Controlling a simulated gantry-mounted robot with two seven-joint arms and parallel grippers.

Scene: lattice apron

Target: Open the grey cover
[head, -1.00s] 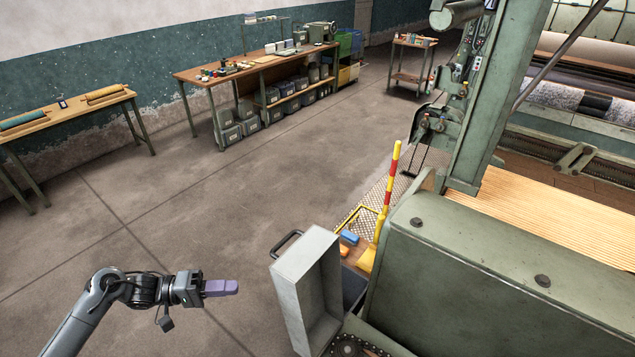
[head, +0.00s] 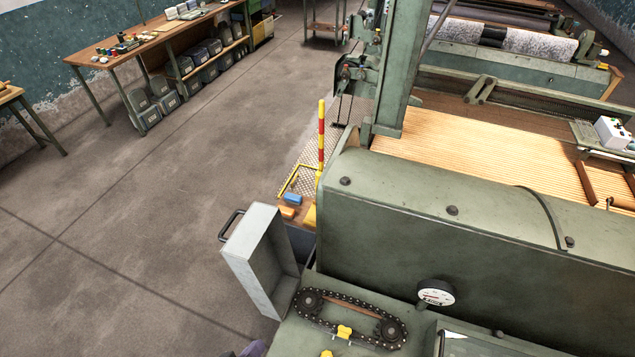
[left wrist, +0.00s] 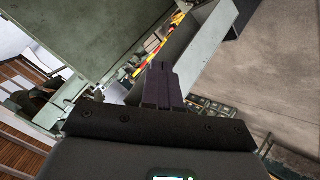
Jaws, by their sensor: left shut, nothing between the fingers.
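The grey cover (head: 262,255) stands swung open at the left end of the green machine in the head view, a shallow box shape with its hollow side facing right. A black handle (head: 229,222) is on its far left side. The chain (head: 350,300) on two sprockets lies uncovered beside it. Only the purple fingertips of my left gripper (head: 252,350) show at the bottom edge, nearer than the cover and apart from it. In the left wrist view the left gripper (left wrist: 160,70) is shut and empty, with a pale grey panel, likely the cover (left wrist: 210,35), beyond. My right gripper is not in view.
The green machine housing (head: 450,215) fills the right, with a round gauge (head: 435,292) on it. A red and yellow striped post (head: 321,145) stands behind the cover. A workbench (head: 150,45) is at the far left. The floor left of the cover is clear.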

